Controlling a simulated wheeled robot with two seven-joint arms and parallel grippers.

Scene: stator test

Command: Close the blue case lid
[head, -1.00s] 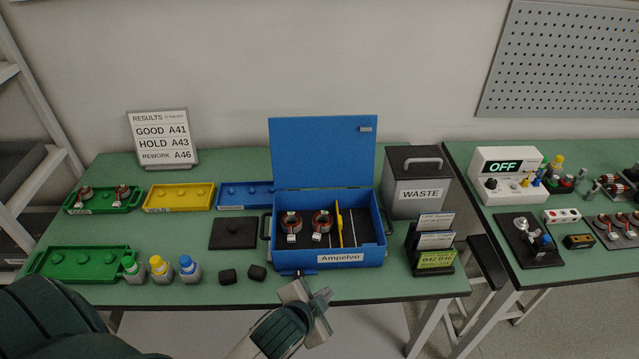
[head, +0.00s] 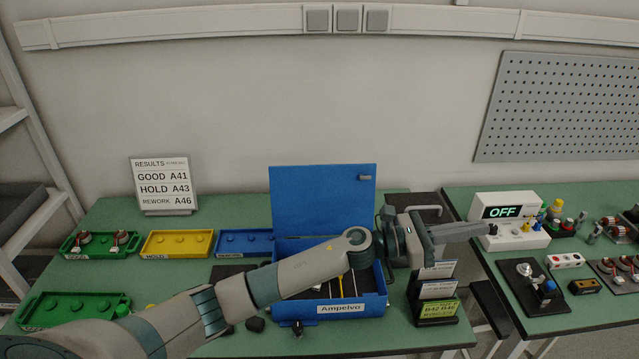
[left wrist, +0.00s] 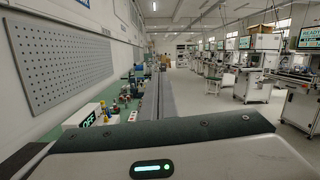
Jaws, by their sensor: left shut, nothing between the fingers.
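The blue case (head: 378,295), labelled Ampelvo, sits on the green table with its blue lid (head: 322,200) standing open and upright at the back. The lid has a small grey latch (head: 365,177) near its top right corner. My left arm reaches across the case and hides much of its inside. My left gripper (head: 486,229) is right of the lid, above the waste bin and card rack area, pointing right. It is shut and empty, apart from the lid. Its fingers also show in the left wrist view (left wrist: 166,85). My right gripper is not in view.
The waste bin (head: 425,200) is mostly hidden behind my gripper. A card rack (head: 437,300) stands right of the case. Green, yellow (head: 178,244) and blue (head: 245,242) trays lie to the left. A second table with an OFF tester (head: 510,225) is at right.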

